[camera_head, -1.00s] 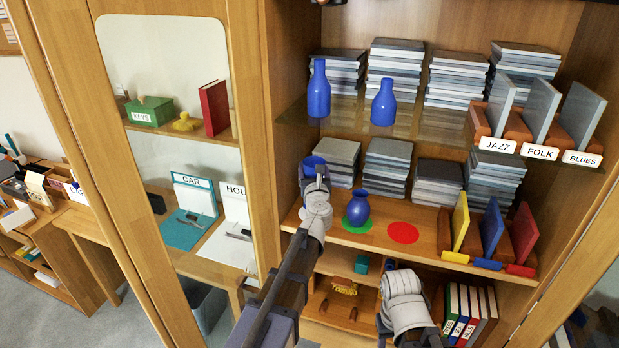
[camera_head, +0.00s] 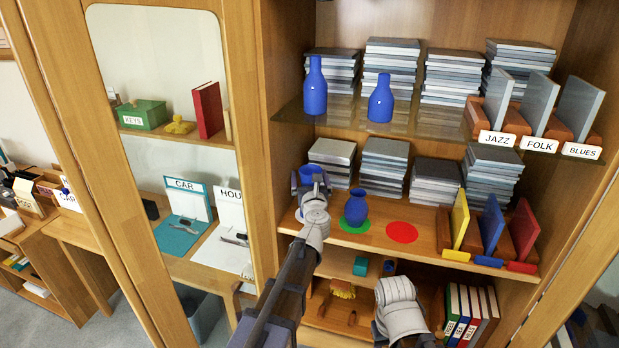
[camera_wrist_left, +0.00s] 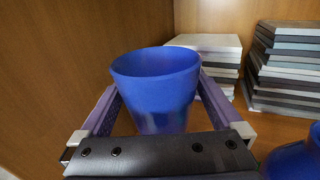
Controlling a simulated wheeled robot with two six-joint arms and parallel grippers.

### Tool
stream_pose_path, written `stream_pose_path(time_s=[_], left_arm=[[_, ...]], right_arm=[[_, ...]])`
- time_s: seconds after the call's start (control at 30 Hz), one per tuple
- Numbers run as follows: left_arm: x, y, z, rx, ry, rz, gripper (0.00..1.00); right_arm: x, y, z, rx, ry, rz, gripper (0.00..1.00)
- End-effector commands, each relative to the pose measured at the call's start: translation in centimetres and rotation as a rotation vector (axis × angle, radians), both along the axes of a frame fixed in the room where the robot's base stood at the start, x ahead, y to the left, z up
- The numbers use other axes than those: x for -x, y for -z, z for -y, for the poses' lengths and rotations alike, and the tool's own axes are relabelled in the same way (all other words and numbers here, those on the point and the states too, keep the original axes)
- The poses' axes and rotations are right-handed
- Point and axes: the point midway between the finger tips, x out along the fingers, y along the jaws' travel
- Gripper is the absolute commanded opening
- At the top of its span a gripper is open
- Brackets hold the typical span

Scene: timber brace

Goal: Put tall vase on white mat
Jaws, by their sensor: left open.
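A blue vase with a flared rim (camera_head: 309,173) stands at the left end of the middle shelf. It fills the space between the fingers of my left gripper (camera_head: 311,182), which is open around it. The left wrist view shows this vase (camera_wrist_left: 157,88) upright between the two fingers (camera_wrist_left: 157,112). Its foot is hidden by the gripper. A pale patch (camera_head: 299,214) shows beside my left wrist and seems to be the white mat, mostly hidden. I cannot tell how the vase's foot sits on it. My right gripper is not visible.
A rounder blue vase (camera_head: 356,207) stands close to the right on a green mat (camera_head: 366,228). A red mat (camera_head: 402,232) is bare. Two blue bottles (camera_head: 314,88) stand on the glass shelf above. Stacks of cases (camera_head: 384,162) are behind. The cabinet side wall is close on the left.

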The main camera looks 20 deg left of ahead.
Motion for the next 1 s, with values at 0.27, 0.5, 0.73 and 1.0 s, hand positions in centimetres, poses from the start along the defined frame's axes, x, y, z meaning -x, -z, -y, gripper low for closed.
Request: stream_pose_path(time_s=[0.27,0.5,0.73,1.0], left_arm=[[1.6,-0.3,0.5,0.000,0.002,0.000,1.00],[6.5,-0.3,2.3,0.000,0.002,0.000,1.00],[9.9,-0.3,3.6,0.000,0.002,0.000,1.00],[11.3,-0.3,4.2,0.000,0.000,0.000,1.00]], right_arm=[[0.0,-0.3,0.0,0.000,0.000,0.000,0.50],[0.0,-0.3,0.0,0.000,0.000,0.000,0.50],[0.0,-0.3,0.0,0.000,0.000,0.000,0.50],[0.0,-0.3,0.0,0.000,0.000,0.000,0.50]])
